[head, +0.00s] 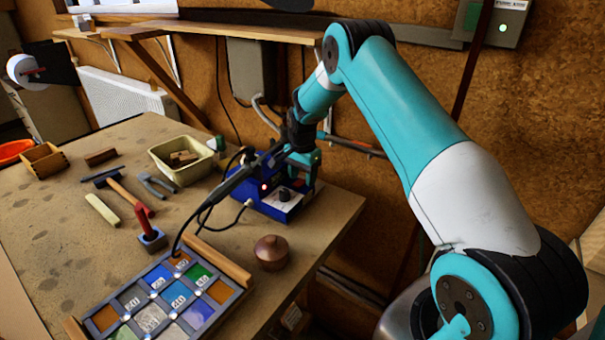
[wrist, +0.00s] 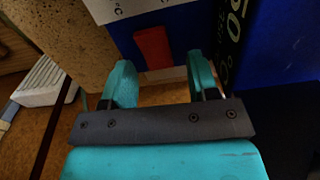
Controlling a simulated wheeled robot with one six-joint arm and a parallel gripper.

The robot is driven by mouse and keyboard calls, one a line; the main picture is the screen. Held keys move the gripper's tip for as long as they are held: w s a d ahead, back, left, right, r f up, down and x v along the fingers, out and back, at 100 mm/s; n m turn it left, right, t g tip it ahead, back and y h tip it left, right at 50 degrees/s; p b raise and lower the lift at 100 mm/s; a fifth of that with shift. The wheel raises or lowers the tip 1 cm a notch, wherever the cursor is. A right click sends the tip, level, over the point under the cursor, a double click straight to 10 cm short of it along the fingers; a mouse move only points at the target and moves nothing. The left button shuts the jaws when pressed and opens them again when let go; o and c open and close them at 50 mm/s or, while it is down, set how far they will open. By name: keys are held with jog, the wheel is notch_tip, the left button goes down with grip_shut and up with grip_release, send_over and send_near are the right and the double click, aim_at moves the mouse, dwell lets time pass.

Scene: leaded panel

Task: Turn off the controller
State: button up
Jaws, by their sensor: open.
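The controller (head: 262,206) is a blue box on the table's right side, with a pale front panel, a dark knob (head: 284,196) and a lit red lamp (head: 264,187). Cables run from it. My gripper (head: 303,160) is at the box's far right side and partly hidden by my arm. In the wrist view my gripper (wrist: 160,78) is open, with two teal fingers apart and nothing between them. A red switch (wrist: 152,47) on the controller's blue face (wrist: 185,30) lies just beyond the fingertips, between them. I cannot tell whether the fingers touch the face.
The table's right edge is close to the controller.

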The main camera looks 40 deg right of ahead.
jog(key=c, duration=0.9)
jog(key=shift+a+f+h+b, duration=0.2)
jog(key=shift+h+b, duration=0.4)
jog(key=shift+b, duration=0.25)
jog(key=shift+s+a+t+h+b, duration=0.1)
jog(key=shift+t+h+b, duration=0.3)
jog(key=shift+b, duration=0.05)
jog(key=shift+r+h, duration=0.3)
jog(key=shift+h, duration=0.1)
jog(key=o, duration=0.9)
